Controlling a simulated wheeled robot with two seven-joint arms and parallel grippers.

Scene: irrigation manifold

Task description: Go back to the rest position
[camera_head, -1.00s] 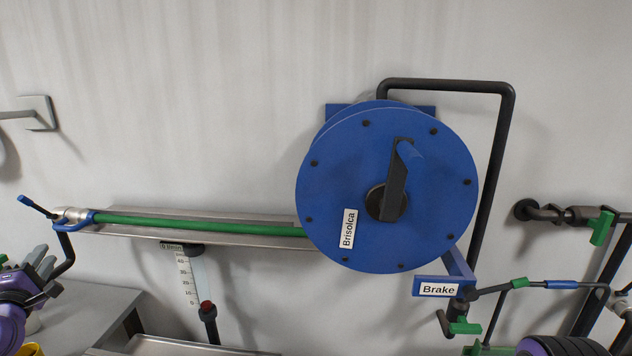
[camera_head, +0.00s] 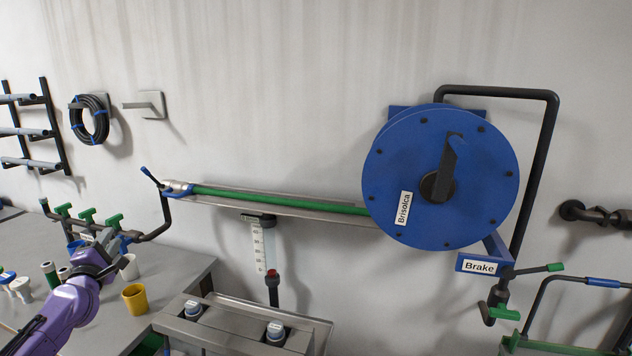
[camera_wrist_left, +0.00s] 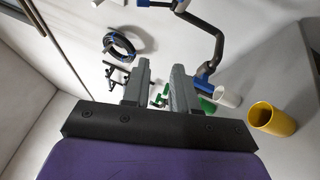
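My left gripper (camera_head: 103,240) is at the lower left in the head view, over the grey bench, on its purple arm. In the left wrist view its two grey fingers (camera_wrist_left: 161,82) stand apart with nothing between them; background shows through the gap. My right gripper is not in view. The blue hose reel (camera_head: 438,178) labelled Brisolca hangs on the wall at the right. A green hose (camera_head: 280,200) runs left from it along a metal tray. A blue bracket labelled Brake (camera_head: 480,267) is below the reel.
The bench (camera_head: 185,275) holds a yellow cup (camera_head: 135,299), a white cup (camera_head: 130,267), green-handled valves (camera_head: 87,217) and small bottles. The yellow cup (camera_wrist_left: 272,119) is right of the fingers in the wrist view. A black hose coil (camera_head: 90,120) hangs on the wall.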

